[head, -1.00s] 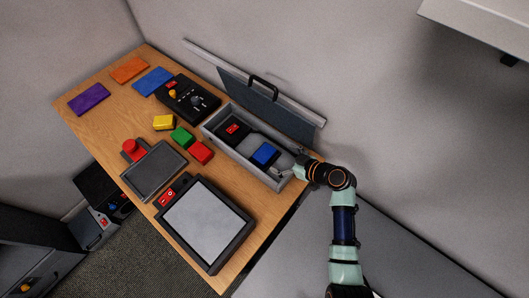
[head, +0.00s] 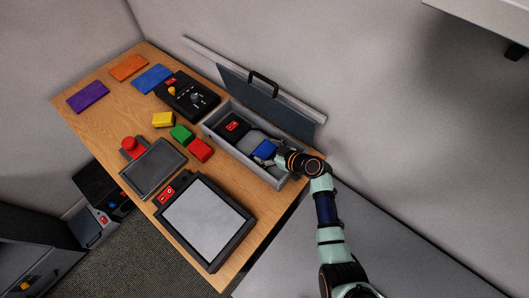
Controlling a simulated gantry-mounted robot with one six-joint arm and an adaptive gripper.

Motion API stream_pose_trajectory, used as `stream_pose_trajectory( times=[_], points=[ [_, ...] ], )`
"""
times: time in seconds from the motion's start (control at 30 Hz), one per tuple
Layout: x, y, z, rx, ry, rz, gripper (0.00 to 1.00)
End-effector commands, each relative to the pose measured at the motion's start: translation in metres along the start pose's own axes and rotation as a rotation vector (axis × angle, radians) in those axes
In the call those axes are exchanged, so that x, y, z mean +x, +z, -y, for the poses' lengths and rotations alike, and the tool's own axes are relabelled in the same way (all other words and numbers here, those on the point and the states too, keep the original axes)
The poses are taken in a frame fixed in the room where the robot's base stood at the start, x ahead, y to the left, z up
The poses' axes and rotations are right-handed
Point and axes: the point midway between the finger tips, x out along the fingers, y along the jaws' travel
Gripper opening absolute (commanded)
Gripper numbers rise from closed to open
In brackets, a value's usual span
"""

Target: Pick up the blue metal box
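The blue metal box (head: 263,149) lies inside the grey open case (head: 227,150), in its right half. My gripper (head: 277,157) is inside the case at the right side of the blue box, right up against it in the picture. The fingers are small and partly hidden by my wrist, so I cannot tell whether they are open or shut, or whether they touch the box. The right part of the blue box is partly covered by my gripper.
The case lid (head: 260,95) stands open behind it. A black block with a red label (head: 233,123) sits in the case's left half. Green (head: 181,133), red (head: 200,150) and yellow (head: 163,120) blocks lie left of the case. A framed panel (head: 206,223) lies in front.

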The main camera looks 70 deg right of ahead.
Motion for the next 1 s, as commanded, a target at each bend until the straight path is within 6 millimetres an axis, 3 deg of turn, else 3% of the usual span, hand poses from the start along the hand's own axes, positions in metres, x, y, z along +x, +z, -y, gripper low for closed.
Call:
stream_pose_trajectory(
  times=[0.03,0.2,0.23,0.47,0.8,1.0],
  points=[
    [0.0,0.0,0.0,0.0,0.0,0.0,0.72],
    [0.0,0.0,0.0,0.0,0.0,0.0,0.43],
    [0.0,0.0,0.0,0.0,0.001,-0.001,0.42],
    [-0.002,-0.004,0.0,-0.001,0.001,-0.001,0.42],
    [-0.037,-0.068,-0.001,-0.003,0.002,-0.004,0.42],
    [-0.048,-0.088,0.0,0.0,0.001,-0.002,0.42]
  ],
)
